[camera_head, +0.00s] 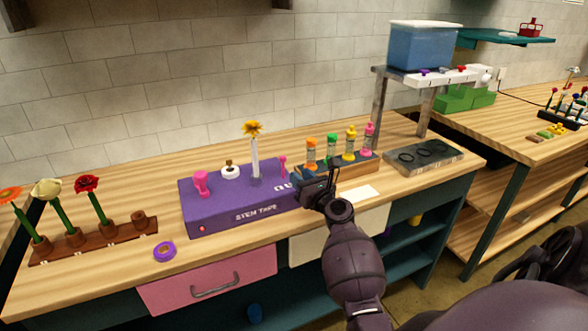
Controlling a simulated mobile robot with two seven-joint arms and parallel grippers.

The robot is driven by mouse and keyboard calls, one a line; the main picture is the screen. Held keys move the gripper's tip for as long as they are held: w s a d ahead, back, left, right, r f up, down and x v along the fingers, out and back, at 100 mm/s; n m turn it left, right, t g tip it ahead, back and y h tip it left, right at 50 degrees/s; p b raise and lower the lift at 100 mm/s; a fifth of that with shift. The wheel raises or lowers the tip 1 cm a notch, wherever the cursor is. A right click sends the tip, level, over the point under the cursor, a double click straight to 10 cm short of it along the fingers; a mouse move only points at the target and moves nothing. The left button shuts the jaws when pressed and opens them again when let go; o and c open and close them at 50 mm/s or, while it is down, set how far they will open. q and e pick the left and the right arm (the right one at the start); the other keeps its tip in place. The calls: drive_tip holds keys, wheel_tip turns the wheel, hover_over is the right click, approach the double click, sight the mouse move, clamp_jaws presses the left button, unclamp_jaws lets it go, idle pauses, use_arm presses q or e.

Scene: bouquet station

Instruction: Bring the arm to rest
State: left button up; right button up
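My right arm comes in from the lower right. Its dark gripper (318,189) is over the front of the bench, at the right end of the purple stem tape box (240,209). The fingers are small and dark, so I cannot tell whether they are open or shut, and I see nothing clearly held. My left gripper is not in view.
A brown rack (105,238) with several flowers stands at the left. A purple tape roll (164,251) lies by the front edge. Several coloured bottles stand in a wooden rack (340,169) behind my gripper. A grey tray (425,163) lies farther right, below a raised shelf (411,76).

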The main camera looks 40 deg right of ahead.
drive_tip(key=shift+s, duration=0.45)
idle(0.3)
